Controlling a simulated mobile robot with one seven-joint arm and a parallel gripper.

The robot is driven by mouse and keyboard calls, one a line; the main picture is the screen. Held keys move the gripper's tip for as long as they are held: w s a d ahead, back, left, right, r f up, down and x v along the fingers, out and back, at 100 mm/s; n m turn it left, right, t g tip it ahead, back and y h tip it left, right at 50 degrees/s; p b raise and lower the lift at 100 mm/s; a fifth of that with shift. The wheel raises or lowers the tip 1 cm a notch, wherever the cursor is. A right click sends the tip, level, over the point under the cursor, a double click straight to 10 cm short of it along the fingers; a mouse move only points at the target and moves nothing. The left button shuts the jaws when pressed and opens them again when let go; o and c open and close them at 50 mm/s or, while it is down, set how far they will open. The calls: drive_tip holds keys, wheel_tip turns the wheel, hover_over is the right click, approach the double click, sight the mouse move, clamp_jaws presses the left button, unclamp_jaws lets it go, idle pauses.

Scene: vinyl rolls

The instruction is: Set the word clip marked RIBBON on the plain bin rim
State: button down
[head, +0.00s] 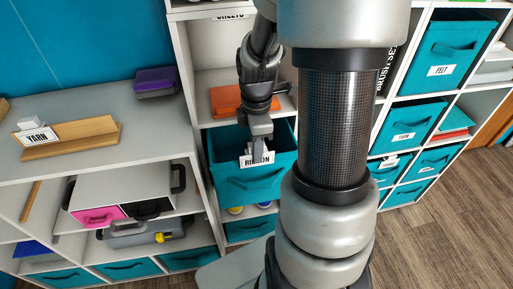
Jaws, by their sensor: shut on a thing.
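The white word clip marked RIBBON (266,157) is between the fingers of my gripper (257,149) in the head view. My gripper is shut on it and points down, partly covering the word. The clip is at the front rim of a teal bin (250,187) that sticks out of the shelf. No label shows on this bin's front face. I cannot tell whether the clip touches the rim or is just above it.
My own arm hides part of the shelving right of the bin. Labelled teal bins marked FELT (441,71) and YARN (404,136) stand at right. A YARN clip (37,136) sits by a wooden holder (85,138) on the left counter.

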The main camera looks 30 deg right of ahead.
drive_tip(key=shift+f+b, duration=0.65)
drive_tip(key=shift+f, duration=0.3)
drive_tip(key=c, duration=1.5)
unclamp_jaws()
drive_tip(key=shift+r, duration=0.15)
wheel_tip(320, 180, up, 7)
drive_tip(key=p, duration=0.6)
